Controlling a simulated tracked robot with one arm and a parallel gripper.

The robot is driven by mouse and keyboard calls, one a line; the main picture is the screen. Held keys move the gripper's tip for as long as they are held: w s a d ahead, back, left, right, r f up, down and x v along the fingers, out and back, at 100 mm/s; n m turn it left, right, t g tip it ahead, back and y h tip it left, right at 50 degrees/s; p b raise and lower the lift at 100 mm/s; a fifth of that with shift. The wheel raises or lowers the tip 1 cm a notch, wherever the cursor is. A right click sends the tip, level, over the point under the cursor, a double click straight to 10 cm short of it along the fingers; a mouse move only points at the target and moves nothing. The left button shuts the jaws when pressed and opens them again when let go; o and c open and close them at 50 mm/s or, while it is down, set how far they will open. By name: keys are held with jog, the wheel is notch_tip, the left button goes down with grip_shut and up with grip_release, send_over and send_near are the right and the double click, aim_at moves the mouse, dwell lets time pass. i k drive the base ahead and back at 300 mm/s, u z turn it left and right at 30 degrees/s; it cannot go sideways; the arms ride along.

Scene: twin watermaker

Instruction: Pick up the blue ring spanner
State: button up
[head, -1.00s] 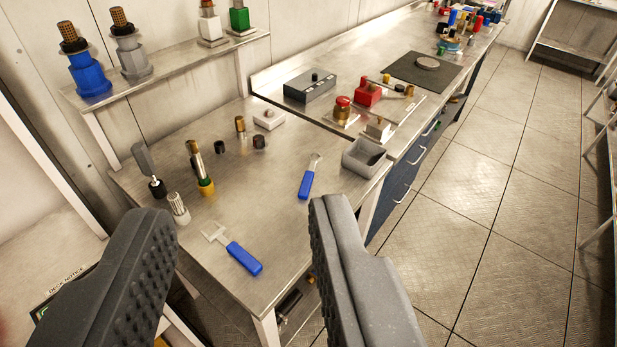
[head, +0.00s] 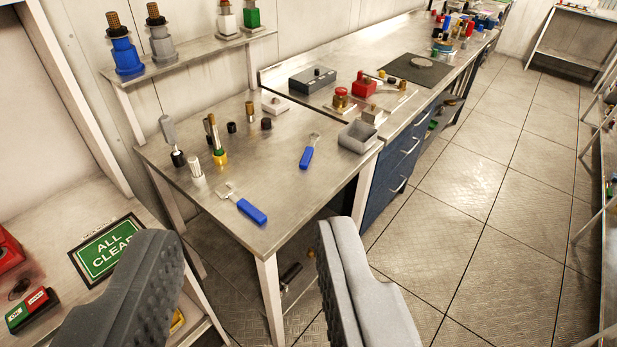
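Two blue-handled tools lie flat on the steel table (head: 290,205). The one further back, a blue spanner (head: 308,155), has a small rounded metal head pointing away from me; it looks like the ring spanner, though the head is too small to be sure. The nearer blue-handled tool (head: 250,211) has a wider, flat metal head pointing up and left, near the table's front edge. My gripper (head: 245,245) is open and empty, its two dark pads wide apart, short of the table's front edge. Both tools are clear of the pads.
Several upright fittings, including a brass one with a yellow base (head: 219,155), stand on the table's left. A grey tray (head: 358,138) sits right of the further tool. A shelf (head: 195,57) with bottle-like parts stands behind. Open floor (head: 470,220) lies right.

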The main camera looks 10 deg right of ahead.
aim_at(303, 163)
jog(key=z, duration=0.1)
jog(key=k, duration=0.55)
jog(key=u, duration=0.65)
jog(key=i, duration=1.4)
jog(key=z, duration=0.3)
jog(key=i, duration=1.05)
jog(key=z, duration=0.65)
